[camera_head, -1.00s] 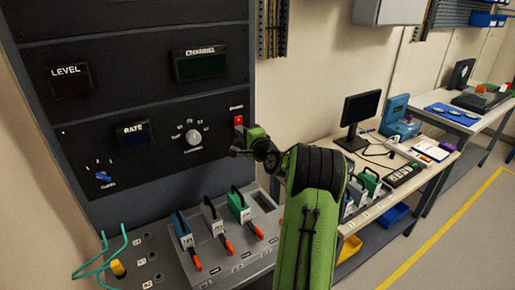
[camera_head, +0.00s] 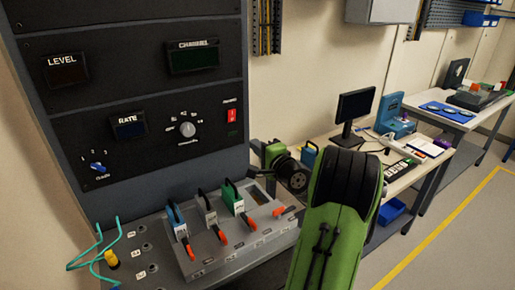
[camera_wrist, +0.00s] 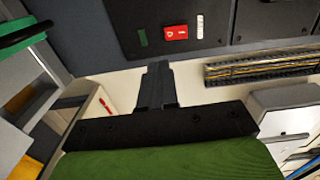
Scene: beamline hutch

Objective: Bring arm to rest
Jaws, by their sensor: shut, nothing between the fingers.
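My arm (camera_head: 338,210), green with black joints, rises from the bottom of the head view and bends at a black wrist joint in front of the bench. My gripper (camera_wrist: 156,75) is shut and empty in the wrist view, its dark fingers together. It points towards the lower edge of the black panel (camera_wrist: 135,18) and the pale wall, apart from the red rocker switch (camera_wrist: 176,32). In the head view the fingertips are small and hard to make out. The red switch (camera_head: 232,116) sits on the panel, up and left of my wrist.
A grey console (camera_head: 225,250) with blue, grey and green levers stands below the panel. Teal cables (camera_head: 95,248) loop at its left. A bench with a monitor (camera_head: 355,108) stands to the right, close behind my arm. The floor (camera_head: 440,235) at the right is clear.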

